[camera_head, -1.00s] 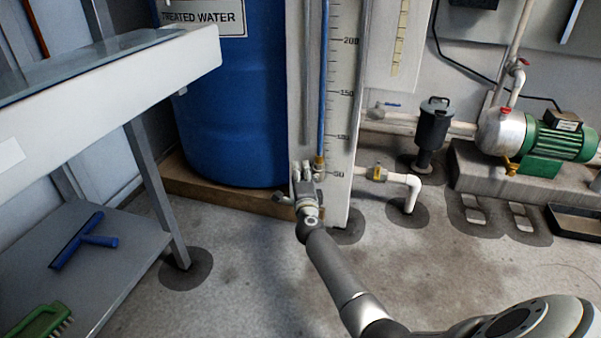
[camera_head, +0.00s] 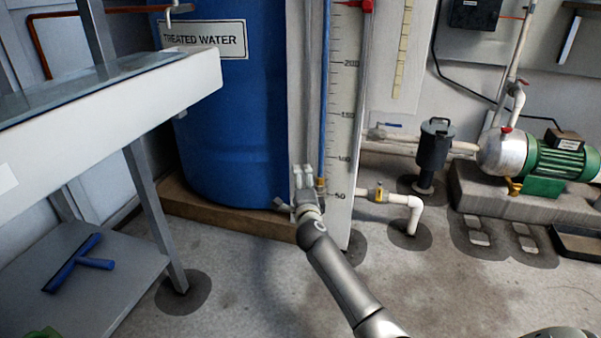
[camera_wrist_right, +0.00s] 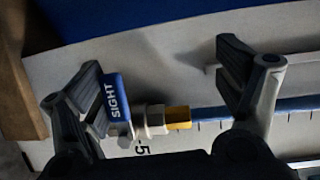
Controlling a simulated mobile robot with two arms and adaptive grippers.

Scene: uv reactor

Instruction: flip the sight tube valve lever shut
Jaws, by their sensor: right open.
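The sight tube valve lever (camera_wrist_right: 117,97) is a blue tab marked SIGHT in the right wrist view. It lies across the pipe line beside a metal nut and a brass fitting (camera_wrist_right: 178,117). My right gripper (camera_wrist_right: 165,88) is open, with its fingers on either side of the lever and fitting. The left-hand finger is close against the lever; I cannot tell if it touches. In the head view my right gripper (camera_head: 304,173) is at the foot of the scale board and hides the lever. The blue sight tube (camera_head: 325,100) rises above the brass fitting. My left gripper is not in view.
The blue treated water tank (camera_head: 235,120) stands behind and left of the scale board (camera_head: 342,140). The floor in front is clear.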

